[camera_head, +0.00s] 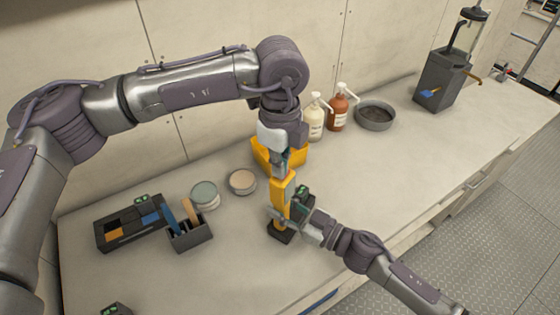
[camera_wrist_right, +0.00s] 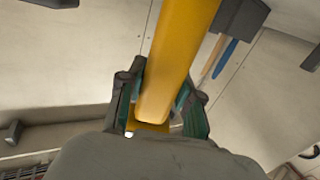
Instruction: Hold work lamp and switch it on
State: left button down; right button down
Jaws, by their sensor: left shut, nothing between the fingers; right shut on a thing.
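The yellow work lamp (camera_head: 283,189) stands on the counter with a dark base (camera_head: 281,231) and a wider yellow head (camera_head: 296,155). My right gripper (camera_head: 284,212) is shut around its lower handle, just above the base. In the right wrist view, the yellow handle (camera_wrist_right: 178,65) runs between the two fingers of the right gripper (camera_wrist_right: 160,105). My left gripper (camera_head: 281,165) is shut and empty. It points down at the lamp head from above and hides part of it. I cannot tell if it touches the lamp. No switch is clearly visible.
Left of the lamp are a dark divided tray (camera_head: 118,237), a dark holder (camera_head: 190,237) with upright tools, and two round tins (camera_head: 205,195) (camera_head: 242,182). Behind are pump bottles (camera_head: 338,113) and a grey bowl (camera_head: 375,116). A dark canister (camera_head: 437,82) stands far right. The counter's right middle is clear.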

pick_arm(q)
jog(key=shift+f, duration=0.1)
jog(key=shift+s+a+f+t, duration=0.15)
jog(key=shift+f+t, duration=0.1)
jog(key=shift+t, duration=0.05)
jog(key=shift+w, duration=0.25)
jog(key=shift+w+d+r, duration=0.1)
jog(key=shift+w+d, duration=0.3)
jog(key=shift+w, duration=0.05)
jog(key=shift+r, duration=0.45)
notch_tip(320, 180, up, 14)
jog(key=s, duration=0.1)
jog(key=shift+s+a+f, duration=0.25)
jog(key=shift+s+a, duration=0.1)
jog(key=shift+a, duration=0.05)
